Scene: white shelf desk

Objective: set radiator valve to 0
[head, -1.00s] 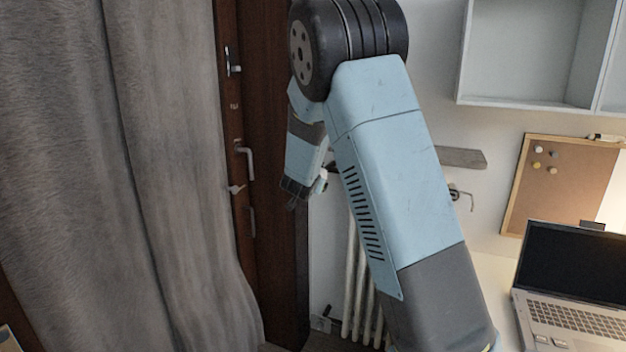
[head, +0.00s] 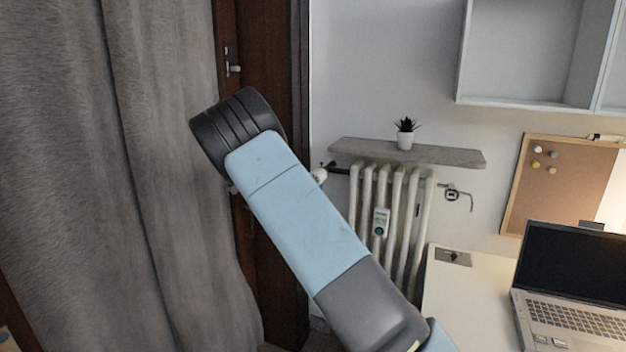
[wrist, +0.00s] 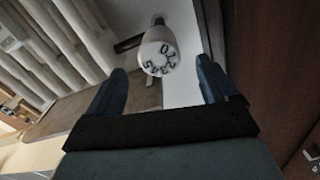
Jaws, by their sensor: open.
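The radiator valve (wrist: 159,50) is a white knob with dark numbers around its face, on a dark pipe, in the wrist view. In the head view the valve (head: 319,176) shows partly beside my arm, at the radiator's upper left end. My gripper (wrist: 166,80) is open, with its two blue fingers apart on either side of the valve in the picture. I see no contact. In the head view my gripper is hidden behind my arm.
The white radiator (head: 395,215) stands under a grey shelf (head: 440,157) with a small potted plant (head: 405,134). A brown door (head: 270,60) is close on the left, beside a grey curtain (head: 110,170). A desk with a laptop (head: 570,285) is at the right.

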